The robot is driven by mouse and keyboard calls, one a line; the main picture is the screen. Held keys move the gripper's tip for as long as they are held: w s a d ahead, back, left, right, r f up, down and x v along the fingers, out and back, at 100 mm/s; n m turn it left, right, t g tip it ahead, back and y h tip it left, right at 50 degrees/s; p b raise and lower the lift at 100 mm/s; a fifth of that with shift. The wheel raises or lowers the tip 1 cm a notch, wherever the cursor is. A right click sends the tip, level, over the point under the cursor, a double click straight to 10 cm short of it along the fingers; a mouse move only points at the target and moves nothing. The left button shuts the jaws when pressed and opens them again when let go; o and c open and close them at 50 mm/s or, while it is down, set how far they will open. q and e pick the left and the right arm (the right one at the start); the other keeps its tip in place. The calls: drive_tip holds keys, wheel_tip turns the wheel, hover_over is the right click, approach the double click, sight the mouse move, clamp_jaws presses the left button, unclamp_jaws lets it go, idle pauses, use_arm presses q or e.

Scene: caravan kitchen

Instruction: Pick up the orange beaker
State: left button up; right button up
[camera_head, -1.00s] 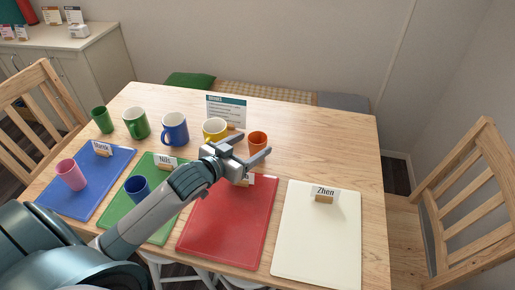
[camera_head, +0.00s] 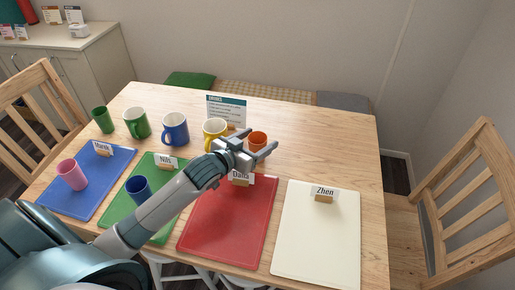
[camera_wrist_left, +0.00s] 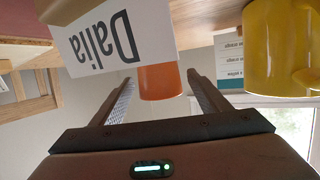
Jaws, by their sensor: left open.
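The orange beaker (camera_head: 258,138) stands on the wooden table, right of the yellow mug. My left gripper (camera_head: 258,144) is open at the beaker's near side, and its fingers hide the beaker's lower part in the head view. In the left wrist view the orange beaker (camera_wrist_left: 160,82) shows between the two open fingers (camera_wrist_left: 163,95), toward their tips. The "Dalia" name card (camera_wrist_left: 110,40) hides part of it there. I cannot tell whether a finger touches the beaker. My right gripper is not in view.
The yellow mug (camera_head: 214,130) stands close left of the gripper, and the Dalia card (camera_head: 241,178) just below it. Blue (camera_head: 175,129) and green (camera_head: 137,123) mugs stand further left. A notice (camera_head: 227,110) stands behind. The table right of the beaker (camera_head: 330,145) is clear.

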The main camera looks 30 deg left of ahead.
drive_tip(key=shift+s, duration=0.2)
use_arm(q)
drive_tip(key=c, duration=1)
drive_tip(key=shift+c, duration=0.6)
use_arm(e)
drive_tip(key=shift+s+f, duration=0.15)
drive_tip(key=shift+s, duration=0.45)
use_arm(q)
drive_tip(key=shift+r, duration=0.15)
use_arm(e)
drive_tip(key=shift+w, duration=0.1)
use_arm(q)
drive_tip(key=shift+r, duration=0.25)
drive_tip(key=s+d+r, duration=0.5)
drive_tip(key=d+r, duration=0.5)
drive_tip(key=shift+d, duration=0.3)
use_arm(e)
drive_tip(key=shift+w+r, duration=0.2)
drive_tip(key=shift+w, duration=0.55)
